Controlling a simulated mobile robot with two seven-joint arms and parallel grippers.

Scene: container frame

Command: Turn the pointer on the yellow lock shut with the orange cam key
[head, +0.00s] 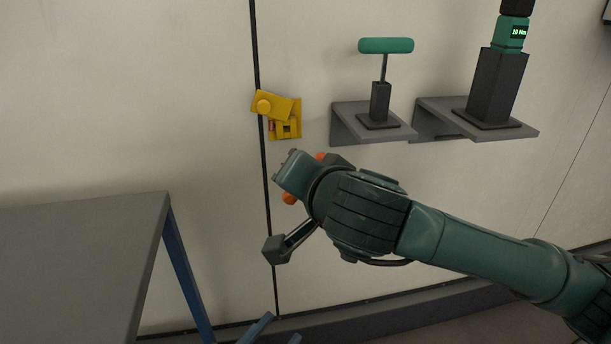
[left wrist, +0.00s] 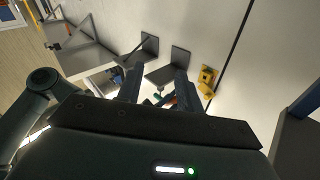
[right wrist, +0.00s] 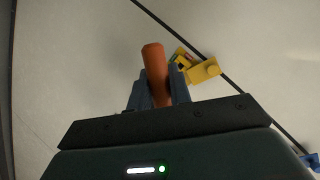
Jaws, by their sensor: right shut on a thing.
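The yellow lock (head: 295,131) is on the pale wall beside a dark seam. Its yellow pointer (head: 273,105), with a round knob, lies tilted over the upper part. The lock also shows in the right wrist view (right wrist: 205,71). My right gripper (right wrist: 158,78) is shut on the orange cam key (right wrist: 154,58), below the lock in the head view; my wrist hides most of the key there. A gap to the lock cannot be judged. My left gripper (head: 282,324) shows only blue fingertips at the bottom edge. In the left wrist view its fingers (left wrist: 158,85) are apart and empty.
Right of the lock, one grey shelf (head: 345,112) bears a teal T-handled tool (head: 386,46). Another shelf (head: 525,131) bears a dark holder (head: 495,85) with a teal tool. A grey table (head: 75,250) stands at left. The wall left of the lock is clear.

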